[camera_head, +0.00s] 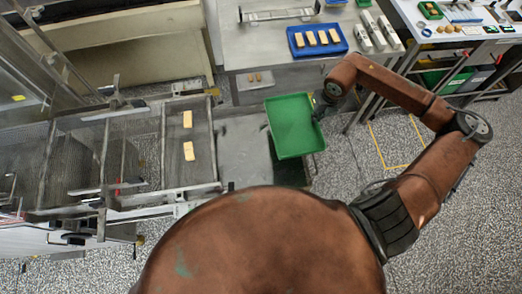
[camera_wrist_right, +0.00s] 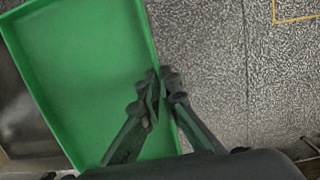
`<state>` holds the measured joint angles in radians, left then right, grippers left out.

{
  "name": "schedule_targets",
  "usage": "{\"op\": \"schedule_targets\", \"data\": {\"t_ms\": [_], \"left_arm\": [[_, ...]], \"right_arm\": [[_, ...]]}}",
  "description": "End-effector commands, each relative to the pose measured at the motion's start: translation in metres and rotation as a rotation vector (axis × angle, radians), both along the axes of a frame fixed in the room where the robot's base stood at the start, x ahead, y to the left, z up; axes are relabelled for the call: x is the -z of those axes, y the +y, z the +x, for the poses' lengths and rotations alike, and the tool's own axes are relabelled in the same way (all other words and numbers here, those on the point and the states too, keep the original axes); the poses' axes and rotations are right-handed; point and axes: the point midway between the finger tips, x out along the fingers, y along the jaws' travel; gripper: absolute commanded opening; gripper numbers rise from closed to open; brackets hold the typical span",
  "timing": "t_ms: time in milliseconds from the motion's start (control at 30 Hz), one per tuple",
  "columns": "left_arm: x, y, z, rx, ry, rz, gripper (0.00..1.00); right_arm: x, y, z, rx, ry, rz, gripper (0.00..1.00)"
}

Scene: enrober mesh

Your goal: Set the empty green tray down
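The empty green tray (camera_head: 293,128) hangs beside the near edge of the steel table, over the gap by the mesh conveyor. My right gripper (camera_head: 320,110) is at the tray's right rim. In the right wrist view the green tray (camera_wrist_right: 85,75) fills the left side, and my right gripper (camera_wrist_right: 160,90) is shut on its rim, one finger inside and one outside. The tray is tilted in that view. My left gripper is not in view.
A blue tray (camera_head: 343,48) with several bars sits on the steel table (camera_head: 270,82). The mesh conveyor (camera_head: 200,130) at left carries two bars (camera_head: 189,150). A second table (camera_head: 410,20) stands at the upper right. A yellow floor outline (camera_head: 383,165) lies on bare floor at right.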

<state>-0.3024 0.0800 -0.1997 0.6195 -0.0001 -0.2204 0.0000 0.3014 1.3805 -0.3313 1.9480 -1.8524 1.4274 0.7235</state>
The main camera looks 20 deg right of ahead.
Motion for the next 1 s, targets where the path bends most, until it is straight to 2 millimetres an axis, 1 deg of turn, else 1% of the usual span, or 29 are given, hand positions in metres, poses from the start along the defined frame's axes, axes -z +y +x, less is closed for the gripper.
{"op": "schedule_targets", "data": {"t_ms": [67,167,300,467,500,600,733,1000], "left_arm": [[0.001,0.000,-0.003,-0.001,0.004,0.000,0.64],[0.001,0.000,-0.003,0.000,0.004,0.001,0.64],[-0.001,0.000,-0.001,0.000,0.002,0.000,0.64],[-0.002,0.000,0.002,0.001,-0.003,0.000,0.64],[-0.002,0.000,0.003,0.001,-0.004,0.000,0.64],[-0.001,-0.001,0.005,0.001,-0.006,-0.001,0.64],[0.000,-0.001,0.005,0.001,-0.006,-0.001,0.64],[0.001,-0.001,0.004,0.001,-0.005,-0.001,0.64]], "right_arm": [[0.002,0.001,0.000,0.031,-0.001,0.004,0.00],[0.007,0.016,0.000,0.038,-0.003,0.007,0.00],[0.021,0.050,0.001,0.035,-0.003,0.010,0.00],[0.038,0.088,0.002,0.034,-0.003,0.010,0.00],[0.045,0.095,0.001,0.036,0.000,0.009,0.00],[0.064,0.109,0.001,0.037,0.001,0.007,0.00],[0.081,0.122,0.001,0.038,0.000,0.005,0.00],[0.097,0.134,0.001,0.038,0.000,0.004,0.00]]}}
